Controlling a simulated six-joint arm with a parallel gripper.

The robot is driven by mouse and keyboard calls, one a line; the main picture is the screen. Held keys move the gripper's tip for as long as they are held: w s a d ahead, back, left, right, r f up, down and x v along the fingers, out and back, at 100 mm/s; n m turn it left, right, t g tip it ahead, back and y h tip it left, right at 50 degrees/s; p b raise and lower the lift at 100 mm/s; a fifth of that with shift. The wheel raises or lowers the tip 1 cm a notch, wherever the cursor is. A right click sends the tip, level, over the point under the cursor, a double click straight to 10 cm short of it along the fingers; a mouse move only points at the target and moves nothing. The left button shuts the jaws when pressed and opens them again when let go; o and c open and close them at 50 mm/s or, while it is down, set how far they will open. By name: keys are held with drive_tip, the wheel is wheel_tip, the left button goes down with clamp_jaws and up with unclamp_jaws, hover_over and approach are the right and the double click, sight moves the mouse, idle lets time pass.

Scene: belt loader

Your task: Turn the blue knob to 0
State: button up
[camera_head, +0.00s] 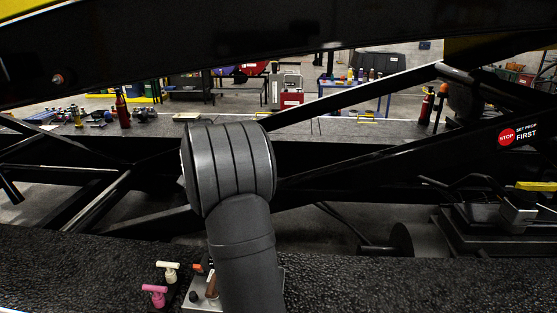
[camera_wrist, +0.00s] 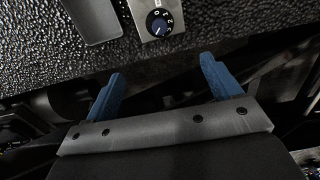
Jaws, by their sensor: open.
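The blue knob (camera_wrist: 159,23) shows at the top of the wrist view on a small metal plate (camera_wrist: 144,32). White digits, with 0, 1 and 2 readable, stand around its upper and right side. I cannot tell which digit its pointer faces. My gripper (camera_wrist: 161,68) has two blue fingers spread wide, with nothing between them. It is apart from the knob, which lies beyond the fingertips and roughly midway between them. In the head view my arm hides the knob and gripper; part of the metal plate (camera_head: 198,293) shows at the arm's left.
Left of the plate in the head view stand a pink T-handle (camera_head: 155,293) and a white T-handle (camera_head: 168,269). Black frame beams (camera_head: 350,95) cross behind my arm.

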drive_tip(key=c, duration=0.3)
drive_tip(key=shift+w+d+f+m, duration=0.15)
drive_tip(key=shift+w+d+m, duration=0.1)
drive_tip(key=shift+m, duration=0.15)
drive_tip(key=shift+c, duration=1.2)
drive_tip(key=w+d+f+m+g+y, duration=0.3)
drive_tip(key=w+d+m, duration=0.2)
drive_tip(key=m, duration=0.3)
drive_tip(key=x, duration=1.7)
drive_tip(key=shift+s+a+r, duration=0.15)
drive_tip(key=shift+s+a, duration=0.2)
drive_tip(key=shift+s, duration=0.05)
drive_tip(key=shift+c, duration=0.2)
drive_tip(key=c, duration=0.9)
